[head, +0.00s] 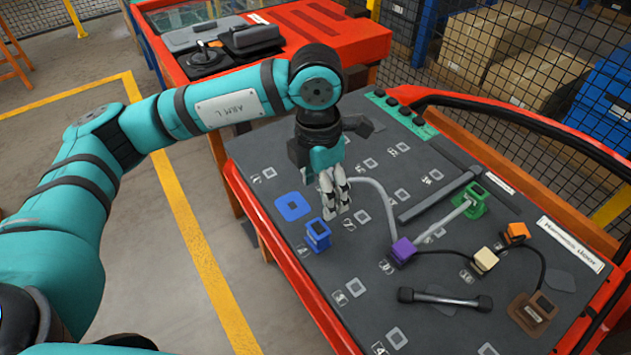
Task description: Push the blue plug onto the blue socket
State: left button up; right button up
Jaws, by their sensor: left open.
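A flat blue square plate with a dark middle (293,206), which looks like the blue socket, lies on the dark panel. A small blue block with a dark top (318,234), which looks like the blue plug, stands just below and right of the plate, apart from it. My left gripper (337,207) points down above the panel, open, just up and right of the blue block. My right gripper is not in view.
A purple block (403,250) with a grey hose, a cream block (485,260), an orange block (515,233), a green piece (475,200) and a brown piece (533,310) stand to the right. An orange-red rail (540,133) borders the panel.

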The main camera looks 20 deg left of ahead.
aim_at(315, 229)
pick_arm(q)
jog(key=shift+y, duration=0.3)
jog(key=f+p, duration=0.1)
jog(key=f, duration=0.4)
jog(key=f+p, duration=0.1)
jog(key=f, duration=0.5)
jog(key=a+f+p, duration=0.1)
jog(key=f, duration=0.5)
jog(key=shift+w, duration=0.25)
jog(key=shift+s+a, duration=0.1)
grip_shut()
jog(key=shift+f, duration=0.1)
jog(key=shift+r, duration=0.5)
